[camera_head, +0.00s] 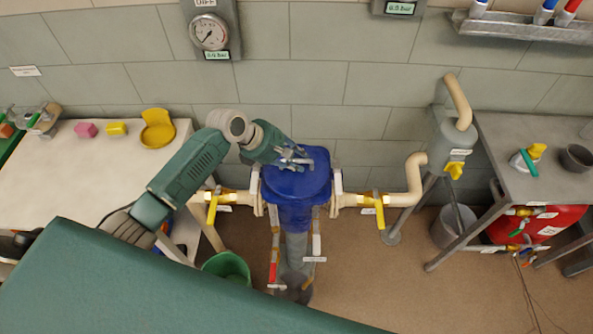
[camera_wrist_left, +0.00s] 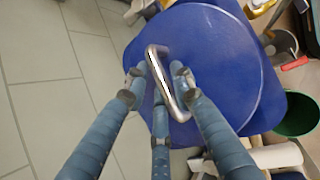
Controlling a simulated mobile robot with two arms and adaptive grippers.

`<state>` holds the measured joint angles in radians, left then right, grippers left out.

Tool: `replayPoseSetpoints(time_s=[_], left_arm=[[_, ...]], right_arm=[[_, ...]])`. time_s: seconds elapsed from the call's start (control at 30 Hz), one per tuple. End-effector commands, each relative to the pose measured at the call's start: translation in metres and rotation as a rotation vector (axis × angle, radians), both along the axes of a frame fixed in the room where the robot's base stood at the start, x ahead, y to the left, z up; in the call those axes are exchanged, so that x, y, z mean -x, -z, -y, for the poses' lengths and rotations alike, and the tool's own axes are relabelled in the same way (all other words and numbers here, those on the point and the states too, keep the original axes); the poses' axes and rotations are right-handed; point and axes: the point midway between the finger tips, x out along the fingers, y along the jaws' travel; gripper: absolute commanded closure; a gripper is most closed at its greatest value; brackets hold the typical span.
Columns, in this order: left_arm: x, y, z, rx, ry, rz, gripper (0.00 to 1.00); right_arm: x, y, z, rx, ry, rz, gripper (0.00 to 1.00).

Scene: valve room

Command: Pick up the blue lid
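The blue lid (camera_head: 297,177) sits on top of the blue filter housing (camera_head: 294,214) in the middle of the head view. In the left wrist view the lid (camera_wrist_left: 225,65) is a wide blue disc with a bent metal handle (camera_wrist_left: 167,82). The handle also shows in the head view (camera_head: 293,158). My left gripper (camera_head: 290,158) is over the lid at its handle. In the left wrist view its fingers (camera_wrist_left: 158,82) are spread on either side of the handle, with gaps showing; firm contact cannot be made out. My right gripper is out of view.
Cream pipes with yellow valve handles (camera_head: 379,212) run to both sides of the housing. A green bucket (camera_head: 228,268) stands on the floor at lower left. A pale table (camera_head: 90,178) is at left, a grey table (camera_head: 520,150) at right. The tiled wall is close behind.

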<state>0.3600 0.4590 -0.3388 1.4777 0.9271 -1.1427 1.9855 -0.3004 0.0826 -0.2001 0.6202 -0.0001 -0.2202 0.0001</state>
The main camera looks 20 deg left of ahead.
Motion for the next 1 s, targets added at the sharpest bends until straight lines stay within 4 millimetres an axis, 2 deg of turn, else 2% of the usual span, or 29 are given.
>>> replayPoseSetpoints(time_s=[0.03,0.1,0.67,0.87,1.0], left_arm=[[0.0,0.0,0.0,0.0,0.0,0.0,0.9],[0.0,0.0,0.0,0.0,0.0,0.0,1.0],[-0.002,-0.008,0.0,0.004,0.0,0.009,1.0],[-0.003,-0.028,0.0,0.003,0.0,0.011,1.0],[-0.003,-0.053,0.0,0.003,0.001,0.014,1.0]], right_arm=[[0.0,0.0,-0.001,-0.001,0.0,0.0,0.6],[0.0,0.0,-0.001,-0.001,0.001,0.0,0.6],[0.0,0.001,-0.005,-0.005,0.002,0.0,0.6],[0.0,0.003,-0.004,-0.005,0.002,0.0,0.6],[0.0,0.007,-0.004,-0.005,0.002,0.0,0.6]])
